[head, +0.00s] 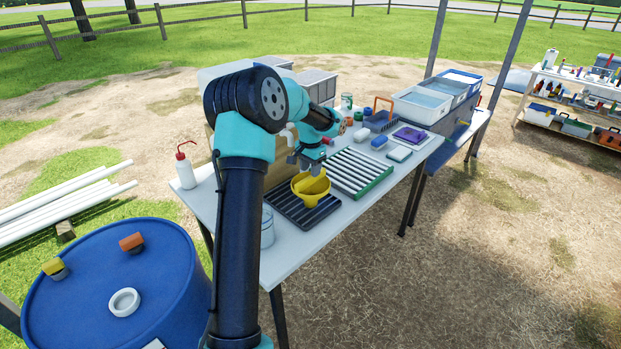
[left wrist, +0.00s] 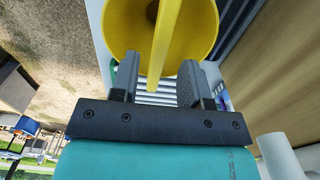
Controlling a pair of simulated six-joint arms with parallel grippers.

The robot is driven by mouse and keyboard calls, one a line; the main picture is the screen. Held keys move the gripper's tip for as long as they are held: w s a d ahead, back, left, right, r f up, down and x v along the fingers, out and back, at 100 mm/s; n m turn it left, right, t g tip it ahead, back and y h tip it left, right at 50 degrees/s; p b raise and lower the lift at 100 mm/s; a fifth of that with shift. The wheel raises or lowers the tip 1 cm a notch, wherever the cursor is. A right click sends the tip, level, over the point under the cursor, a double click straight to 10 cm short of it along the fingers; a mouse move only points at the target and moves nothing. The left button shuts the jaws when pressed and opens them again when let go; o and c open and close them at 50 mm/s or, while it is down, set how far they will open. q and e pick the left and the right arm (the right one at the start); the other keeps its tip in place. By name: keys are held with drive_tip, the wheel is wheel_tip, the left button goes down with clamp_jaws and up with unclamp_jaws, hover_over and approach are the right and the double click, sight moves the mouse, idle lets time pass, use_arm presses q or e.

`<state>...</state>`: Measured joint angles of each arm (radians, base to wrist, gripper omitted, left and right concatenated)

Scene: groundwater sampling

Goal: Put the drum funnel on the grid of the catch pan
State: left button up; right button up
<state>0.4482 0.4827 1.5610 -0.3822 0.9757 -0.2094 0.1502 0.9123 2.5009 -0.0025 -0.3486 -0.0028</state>
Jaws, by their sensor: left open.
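The yellow drum funnel (head: 310,194) is upright over the black grid of the catch pan (head: 283,203), on the near part of the table. Its bowl appears to rest on the grid, but the contact is hidden from me. My left gripper (head: 308,168) is just above the funnel, pointing down. In the left wrist view the fingers of the left gripper (left wrist: 157,78) are apart, with the funnel's upright yellow web (left wrist: 166,38) between their tips. The funnel bowl (left wrist: 120,30) spreads out beyond them. My right gripper is not in view.
A green-edged slatted rack (head: 362,172) lies right of the pan. A white-bodied bottle with a red top (head: 185,170) stands at the table's left corner. Blue and white bins (head: 425,103) stand at the right. A blue drum (head: 100,285) is at front left.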

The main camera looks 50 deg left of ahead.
use_arm(q)
wheel_tip(320, 180, up, 6)
drive_tip(key=shift+r, duration=0.25)
idle(0.5)
